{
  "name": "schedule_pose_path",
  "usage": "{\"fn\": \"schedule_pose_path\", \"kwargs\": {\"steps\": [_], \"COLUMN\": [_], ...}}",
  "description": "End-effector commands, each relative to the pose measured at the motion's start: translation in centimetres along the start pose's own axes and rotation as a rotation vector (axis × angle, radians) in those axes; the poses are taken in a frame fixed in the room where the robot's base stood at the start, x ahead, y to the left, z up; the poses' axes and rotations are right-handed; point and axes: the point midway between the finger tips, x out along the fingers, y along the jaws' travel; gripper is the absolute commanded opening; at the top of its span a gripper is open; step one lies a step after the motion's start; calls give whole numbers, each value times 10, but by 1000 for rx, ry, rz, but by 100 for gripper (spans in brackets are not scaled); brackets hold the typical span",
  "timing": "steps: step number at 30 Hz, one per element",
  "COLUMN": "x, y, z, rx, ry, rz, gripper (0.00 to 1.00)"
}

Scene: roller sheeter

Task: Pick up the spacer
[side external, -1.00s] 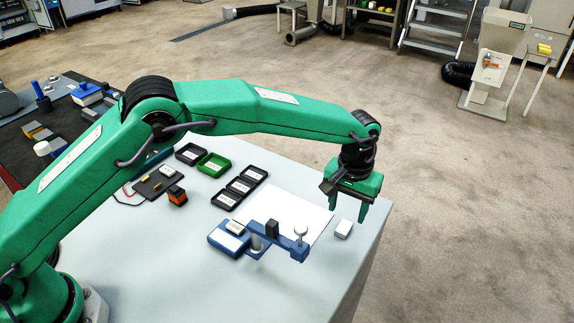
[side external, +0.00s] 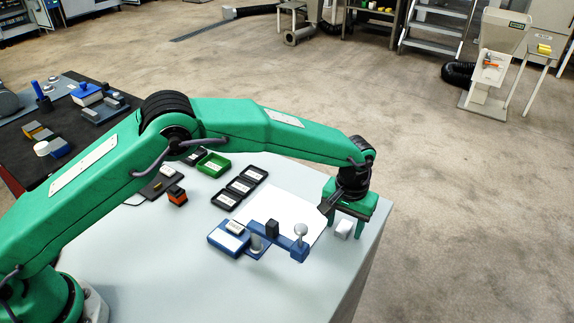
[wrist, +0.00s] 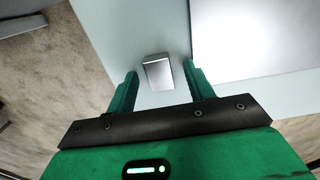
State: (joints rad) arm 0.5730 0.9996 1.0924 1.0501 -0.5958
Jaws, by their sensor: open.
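The spacer looks to be the small white block (side external: 343,229) on the table near its right edge, beside the white sheet. In the wrist view the block (wrist: 158,72) lies ahead of and between my two fingers, with a gap to each. My gripper (side external: 344,232) is open and low over the block, its fingers on either side of it in the side view. It also shows in the wrist view (wrist: 160,82), empty. Whether the fingertips reach the table is not clear.
A blue fixture (side external: 285,238) with a round-topped post stands left of my gripper, over the white sheet (side external: 300,207). The table's right edge is close. The front table (side external: 200,285) is clear.

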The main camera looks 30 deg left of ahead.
Motion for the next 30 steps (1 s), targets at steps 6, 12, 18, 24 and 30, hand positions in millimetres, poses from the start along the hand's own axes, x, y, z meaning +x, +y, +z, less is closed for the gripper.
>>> {"fn": "schedule_pose_path", "kwargs": {"steps": [6,12,18,24,30], "x": [0,-1,-1,-1,-6], "y": [0,0,0,0,0], "z": [0,0,0,0,-1], "rx": [0,0,0,0,0], "ry": [0,1,1,2,3], "rz": [0,0,0,1,2], "gripper": [53,39,0,0,0]}}
